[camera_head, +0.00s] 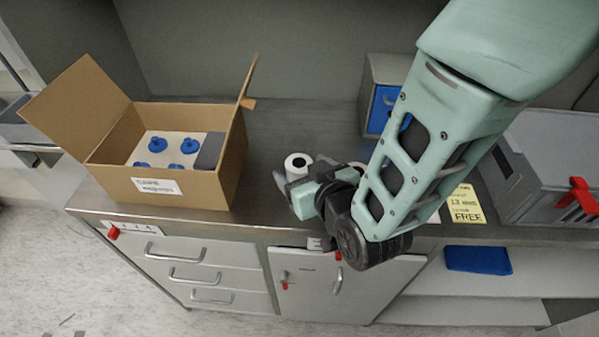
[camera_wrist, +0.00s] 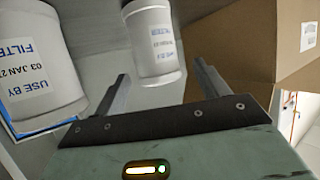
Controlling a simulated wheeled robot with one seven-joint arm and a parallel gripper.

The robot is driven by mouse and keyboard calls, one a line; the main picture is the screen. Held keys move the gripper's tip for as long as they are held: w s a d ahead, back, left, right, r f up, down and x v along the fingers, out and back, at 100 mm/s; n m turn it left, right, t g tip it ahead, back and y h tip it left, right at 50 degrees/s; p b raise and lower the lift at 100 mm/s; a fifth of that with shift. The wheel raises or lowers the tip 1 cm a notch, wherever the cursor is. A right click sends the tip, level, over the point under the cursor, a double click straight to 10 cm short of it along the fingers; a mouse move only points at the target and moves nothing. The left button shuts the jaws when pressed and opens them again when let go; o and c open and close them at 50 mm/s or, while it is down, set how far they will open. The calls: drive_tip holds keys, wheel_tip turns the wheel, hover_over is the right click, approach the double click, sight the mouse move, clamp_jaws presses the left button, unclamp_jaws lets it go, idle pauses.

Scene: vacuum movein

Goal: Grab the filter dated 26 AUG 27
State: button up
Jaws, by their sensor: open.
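A white cylindrical filter (camera_wrist: 155,48) stands in the wrist view beyond and between my open fingers. Its label has small blue print too blurred to read. A second white filter (camera_wrist: 38,62) is larger at the left of that view; its label reads FILTER, USE BY, 03 JAN and a cut-off year. In the head view a white filter with a dark hole in its top (camera_head: 298,161) stands on the counter right of the cardboard box. My gripper (camera_wrist: 161,72) is open and empty. In the head view my gripper (camera_head: 291,187) is low over the counter, beside that filter and partly covering it.
The open cardboard box (camera_head: 160,187) holds blue-knobbed items and stands left on the counter (camera_head: 290,125); it shows at right in the wrist view (camera_wrist: 262,50). A grey case (camera_head: 545,165), yellow sign (camera_head: 465,205) and blue-fronted box (camera_head: 380,107) are to the right.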

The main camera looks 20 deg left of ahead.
sight(295, 162)
drive_tip(key=p+x, duration=0.1)
drive_tip(key=x, duration=0.3)
drive_tip(key=shift+w+a, duration=0.1)
drive_tip(key=shift+w, duration=0.1)
drive_tip(key=shift+c, duration=0.3)
drive_tip(key=c, duration=1.1)
